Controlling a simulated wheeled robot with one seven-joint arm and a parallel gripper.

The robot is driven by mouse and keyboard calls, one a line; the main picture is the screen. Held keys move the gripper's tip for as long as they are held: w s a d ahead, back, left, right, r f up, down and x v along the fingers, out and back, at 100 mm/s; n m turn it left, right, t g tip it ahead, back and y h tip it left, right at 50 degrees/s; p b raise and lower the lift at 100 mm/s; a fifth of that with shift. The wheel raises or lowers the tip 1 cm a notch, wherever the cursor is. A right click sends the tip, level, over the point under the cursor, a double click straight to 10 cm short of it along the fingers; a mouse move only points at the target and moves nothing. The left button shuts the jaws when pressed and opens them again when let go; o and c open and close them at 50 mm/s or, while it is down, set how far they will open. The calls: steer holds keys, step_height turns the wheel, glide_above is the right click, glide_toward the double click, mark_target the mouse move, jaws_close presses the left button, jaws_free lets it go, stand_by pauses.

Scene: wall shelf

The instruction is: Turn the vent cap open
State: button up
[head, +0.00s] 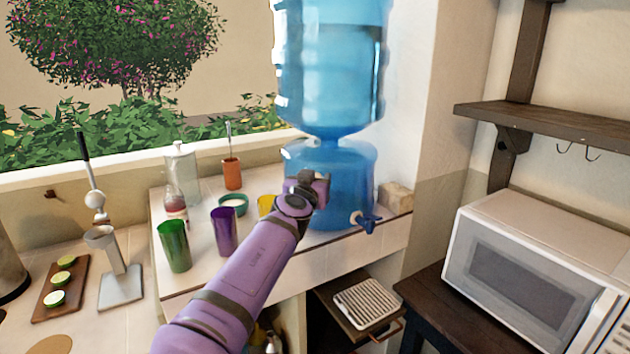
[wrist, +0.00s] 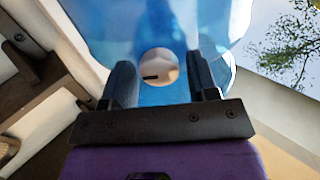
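In the wrist view, my gripper (wrist: 162,84) is open, with one dark finger on each side of the cap and gaps between. I cannot tell how far the fingertips are from the dispenser's surface. A blue tap (head: 368,222) sticks out low on the dispenser.
A purple cup (head: 223,232), a green cup (head: 173,246) and a yellow cup (head: 266,205) stand on the tiled counter left of the dispenser, close to my arm. A microwave (head: 535,265) is at the right under a wooden shelf (head: 560,122). A slatted tray (head: 367,303) is below the tap.

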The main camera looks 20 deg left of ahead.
steer(key=c, duration=0.7)
steer(key=shift+o, duration=0.2)
steer(key=n, duration=2.1)
steer(key=shift+a+f, duration=0.2)
steer(key=shift+f, duration=0.1)
steer(key=shift+n, duration=0.4)
steer(key=o, duration=0.9)
